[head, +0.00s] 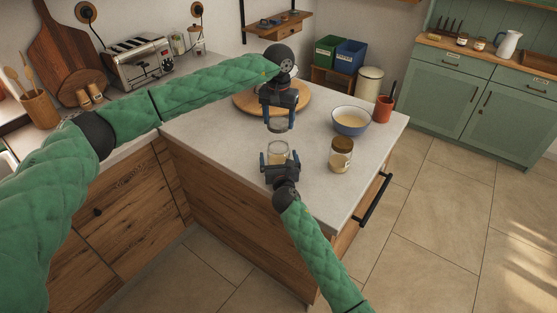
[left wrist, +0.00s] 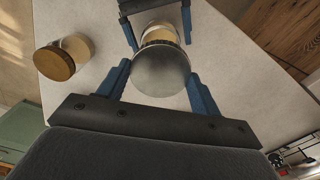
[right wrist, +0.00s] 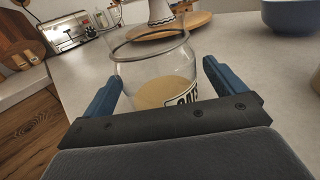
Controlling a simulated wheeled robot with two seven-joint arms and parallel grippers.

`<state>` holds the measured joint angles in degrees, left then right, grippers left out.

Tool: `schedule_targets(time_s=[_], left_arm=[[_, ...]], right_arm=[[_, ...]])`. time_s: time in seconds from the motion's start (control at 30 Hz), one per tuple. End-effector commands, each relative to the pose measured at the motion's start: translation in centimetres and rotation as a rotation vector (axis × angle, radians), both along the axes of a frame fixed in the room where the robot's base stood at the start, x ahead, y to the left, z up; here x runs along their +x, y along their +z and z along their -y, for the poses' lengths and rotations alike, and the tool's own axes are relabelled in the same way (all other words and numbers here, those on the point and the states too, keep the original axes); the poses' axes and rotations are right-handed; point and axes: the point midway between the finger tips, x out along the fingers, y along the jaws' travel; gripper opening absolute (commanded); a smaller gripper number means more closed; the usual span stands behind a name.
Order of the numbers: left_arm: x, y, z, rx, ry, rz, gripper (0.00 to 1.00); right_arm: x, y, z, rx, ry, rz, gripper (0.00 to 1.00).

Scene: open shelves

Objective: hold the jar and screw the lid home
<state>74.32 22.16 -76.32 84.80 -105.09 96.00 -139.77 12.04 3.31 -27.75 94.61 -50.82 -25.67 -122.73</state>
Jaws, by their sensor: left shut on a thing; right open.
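The open glass jar (head: 278,152), with pale contents low inside, stands on the countertop. It also shows in the right wrist view (right wrist: 165,75), where part of a printed label is visible. My right gripper (head: 280,162) is open, its blue fingers on either side of the jar; a gap shows on the right. My left gripper (head: 279,119) is shut on the round grey lid (head: 278,125), which fills the middle of the left wrist view (left wrist: 161,70). The lid hangs above the jar, apart from it in the head view.
A second jar with a brown lid (head: 341,155) stands right of the open jar. Behind are a blue bowl (head: 350,121), a red cup (head: 383,109) and a round wooden board (head: 243,100). The countertop (head: 225,150) is clear to the left.

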Motion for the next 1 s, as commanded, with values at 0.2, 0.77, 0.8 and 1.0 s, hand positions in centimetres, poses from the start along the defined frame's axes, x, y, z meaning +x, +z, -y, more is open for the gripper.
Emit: schedule_targets(time_s=[0.2, 0.77, 0.8, 1.0], left_arm=[[0.0, 0.0, 0.0, 0.0, 0.0, 0.0, 0.44], [0.0, -1.2, 0.0, 0.0, 0.0, -0.001, 0.44], [-0.1, -1.7, 0.0, 0.001, 0.0, -0.001, 0.44], [-0.1, -4.1, 0.0, 0.002, 0.0, 0.0, 0.44]], right_arm=[[0.0, 0.0, 0.0, 0.0, 0.0, 0.0, 0.93], [0.0, 0.0, 0.0, 0.0, 0.0, 0.0, 0.29], [0.0, 0.0, 0.0, 0.0, 0.0, 0.0, 0.29], [0.0, 0.0, 0.0, 0.0, 0.0, 0.0, 0.29]])
